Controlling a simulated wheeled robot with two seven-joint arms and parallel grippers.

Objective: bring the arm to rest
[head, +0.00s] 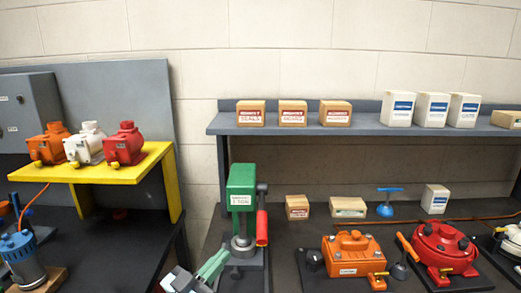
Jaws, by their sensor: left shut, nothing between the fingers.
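My left gripper (222,256) shows at the bottom edge, left of centre, pointing up and right. It is shut and empty, and its fingers are just in front of the base of the green press (241,188). I cannot tell whether they touch it. Most of my left arm is below the picture. My right gripper is out of view. Three motors stand on the yellow stand at the left: an orange one (50,145), a white one (86,144) and a red one (124,144).
The yellow stand (165,185) is at the left. A blue motor (22,258) sits at lower left. The dark bench holds an orange machine (354,260) and a red one (442,250). Boxes line the grey shelf (310,126). A dark gap separates the two benches.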

